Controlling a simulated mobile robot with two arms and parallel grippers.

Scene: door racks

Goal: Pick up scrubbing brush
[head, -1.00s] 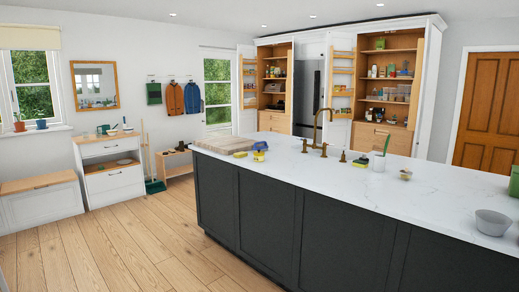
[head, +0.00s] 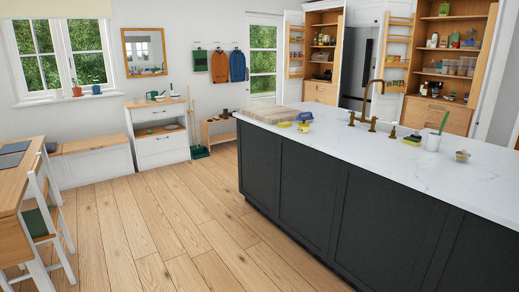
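A green handle (head: 444,122), which looks like a brush handle, sticks up at a tilt out of a white cup (head: 433,142) on the white island countertop (head: 400,165). The lower end is hidden inside the cup, so I cannot tell if bristles are there. A small yellow and dark item (head: 411,140), perhaps a sponge, lies just left of the cup. Neither of my grippers shows in the head view.
The dark island front (head: 310,180) fills the right foreground. A brass tap (head: 366,103) stands near the cup, and a small bowl (head: 462,156) sits to its right. A wooden table (head: 12,190) and chair (head: 45,225) stand at left. The wooden floor between is clear.

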